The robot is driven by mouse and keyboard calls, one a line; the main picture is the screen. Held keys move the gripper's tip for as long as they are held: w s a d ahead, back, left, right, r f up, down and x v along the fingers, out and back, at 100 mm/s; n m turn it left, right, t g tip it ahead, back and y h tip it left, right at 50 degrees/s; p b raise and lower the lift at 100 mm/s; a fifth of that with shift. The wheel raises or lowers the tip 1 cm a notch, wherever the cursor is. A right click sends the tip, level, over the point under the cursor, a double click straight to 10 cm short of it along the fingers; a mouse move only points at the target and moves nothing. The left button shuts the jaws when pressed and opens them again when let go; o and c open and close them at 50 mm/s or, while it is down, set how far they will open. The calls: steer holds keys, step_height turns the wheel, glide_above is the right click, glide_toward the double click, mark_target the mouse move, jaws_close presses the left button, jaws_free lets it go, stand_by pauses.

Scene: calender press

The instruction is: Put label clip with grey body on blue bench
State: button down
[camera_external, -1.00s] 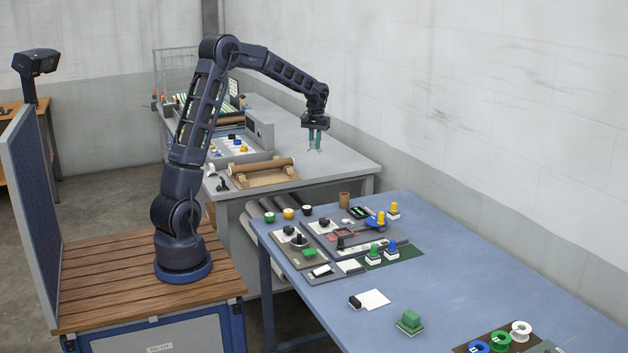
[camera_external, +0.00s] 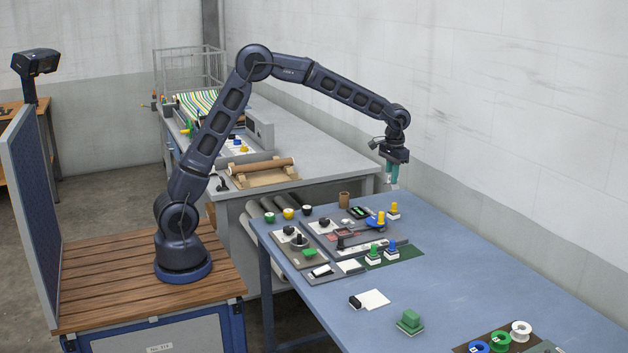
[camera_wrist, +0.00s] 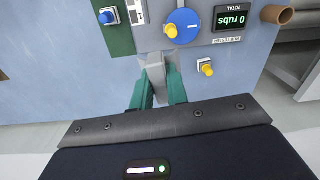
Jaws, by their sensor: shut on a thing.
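My gripper (camera_external: 392,182) hangs fingers-down above the far edge of the blue bench (camera_external: 475,265). In the wrist view the green fingers of my gripper (camera_wrist: 159,88) are shut on a grey piece that looks like the label clip with grey body (camera_wrist: 155,66). The clip sticks out beyond the fingertips, partly hidden between them. It is too small to make out in the external view. The blue bench also shows in the wrist view (camera_wrist: 55,80), below the clip and apart from it.
A rub tester with a blue dial (camera_wrist: 182,27) and display (camera_wrist: 231,18) lies under the gripper's view. Yellow-topped (camera_external: 394,210) and blue-topped (camera_external: 391,248) pieces stand nearby. The bench's right middle is clear.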

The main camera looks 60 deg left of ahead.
steer(key=s+d+f+m, duration=0.1)
steer(key=s+d+m, duration=0.3)
steer(key=d, duration=1.2)
steer(key=s+d+m, duration=0.2)
steer(key=s+d, duration=0.4)
steer(key=d, duration=1)
step_height(320, 180, down, 20)
steer(key=shift+s+d+r, duration=0.1)
steer(key=shift+d+r, duration=0.05)
steer(key=shift+r, duration=0.1)
steer(key=shift+f, duration=0.15)
steer(key=c, duration=1.4)
jaws_free()
